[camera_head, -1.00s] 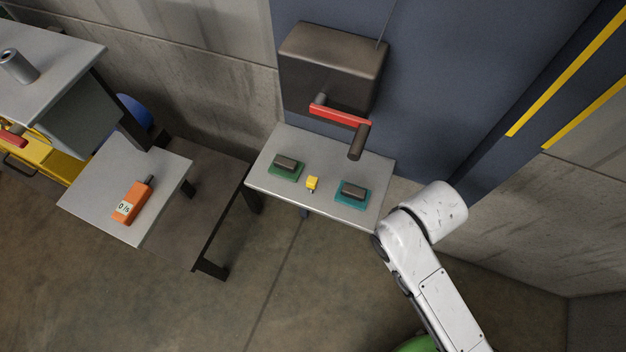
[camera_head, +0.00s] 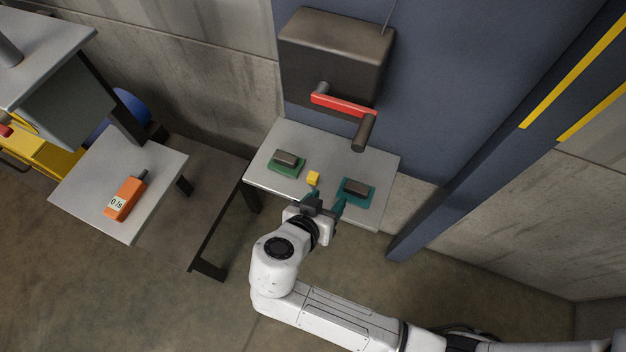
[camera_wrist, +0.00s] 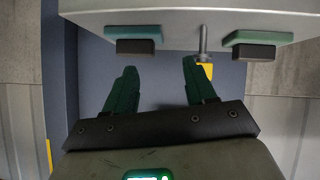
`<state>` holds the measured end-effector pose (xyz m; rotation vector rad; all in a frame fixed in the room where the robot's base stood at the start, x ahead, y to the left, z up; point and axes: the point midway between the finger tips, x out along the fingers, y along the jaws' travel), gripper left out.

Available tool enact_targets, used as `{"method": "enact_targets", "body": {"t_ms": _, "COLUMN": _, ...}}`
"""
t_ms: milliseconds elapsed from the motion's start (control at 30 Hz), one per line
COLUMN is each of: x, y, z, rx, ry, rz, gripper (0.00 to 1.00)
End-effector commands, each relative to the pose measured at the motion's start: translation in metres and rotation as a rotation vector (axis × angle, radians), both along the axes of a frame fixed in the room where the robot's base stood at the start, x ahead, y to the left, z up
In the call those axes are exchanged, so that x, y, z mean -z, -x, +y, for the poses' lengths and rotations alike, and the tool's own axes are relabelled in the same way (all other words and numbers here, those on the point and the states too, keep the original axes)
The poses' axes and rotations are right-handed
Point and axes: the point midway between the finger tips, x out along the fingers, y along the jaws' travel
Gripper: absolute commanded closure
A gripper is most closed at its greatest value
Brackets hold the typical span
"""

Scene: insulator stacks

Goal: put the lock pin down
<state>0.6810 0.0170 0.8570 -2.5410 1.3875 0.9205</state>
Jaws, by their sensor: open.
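The lock pin looks to be the small yellow piece (camera_head: 313,178) on the grey shelf (camera_head: 285,140), between two pads with dark blocks. In the wrist view its yellow part (camera_wrist: 207,71) and grey rod (camera_wrist: 203,38) show beside the right-hand finger, which partly covers the yellow. My gripper (camera_head: 326,199) is at the shelf's front edge, just in front of the pin. Its green fingers (camera_wrist: 159,74) are spread with nothing between them. The pin is outside the gap; I cannot tell whether a finger touches it.
A green pad (camera_head: 275,169) lies left of the pin and a teal pad (camera_head: 367,202) right of it. A red-handled lever (camera_head: 343,105) juts from a dark box above the shelf. An orange meter (camera_head: 125,199) lies on a separate table at left.

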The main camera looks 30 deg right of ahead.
Motion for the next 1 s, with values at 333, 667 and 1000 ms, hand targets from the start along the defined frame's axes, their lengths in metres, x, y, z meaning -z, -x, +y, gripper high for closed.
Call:
{"method": "enact_targets", "body": {"t_ms": 333, "x": -0.016, "y": -0.023, "z": 0.045, "rx": -0.017, "ry": 0.057, "rz": -0.276, "gripper": 0.45}}
{"method": "enact_targets", "body": {"t_ms": 667, "x": 0.001, "y": -0.047, "z": 0.011, "rx": -0.016, "ry": 0.055, "rz": -0.275, "gripper": 0.45}}
{"method": "enact_targets", "body": {"t_ms": 1000, "x": 0.016, "y": -0.067, "z": -0.008, "rx": -0.015, "ry": 0.056, "rz": -0.272, "gripper": 0.45}}
